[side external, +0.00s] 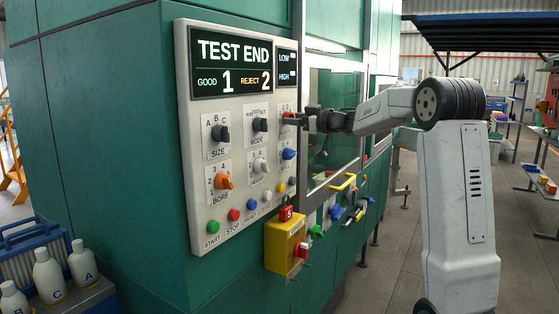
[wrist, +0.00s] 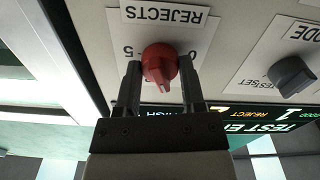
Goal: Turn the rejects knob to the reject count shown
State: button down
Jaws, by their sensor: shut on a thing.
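The red rejects knob (wrist: 158,62) sits on its white scale plate (wrist: 201,42) in the wrist view, which shows the panel upside down. My gripper (wrist: 160,72) is shut on the knob, one finger on each side. The knob's pale pointer mark aims toward the bottom of the wrist picture; a 5 shows at left and a 0 at right, other numbers are hidden. In the side external view, my gripper (side external: 299,121) meets the red knob (side external: 288,115) at the panel's right edge. The display (side external: 233,69) reads TEST END, GOOD 1, REJECT 2.
The dark mode knob (wrist: 291,76) is beside the rejects plate. A blue knob (side external: 289,154) sits just below my gripper in the side external view. An orange bore knob (side external: 224,181) and several push buttons are lower. A yellow lock box (side external: 284,248) hangs below the panel.

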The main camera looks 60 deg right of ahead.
dwell(0.3)
jog(key=shift+c, duration=1)
grip_release()
jog(key=shift+s, duration=0.2)
jog(key=s, duration=0.7)
jog(key=shift+s, duration=0.25)
jog(key=shift+a, duration=0.1)
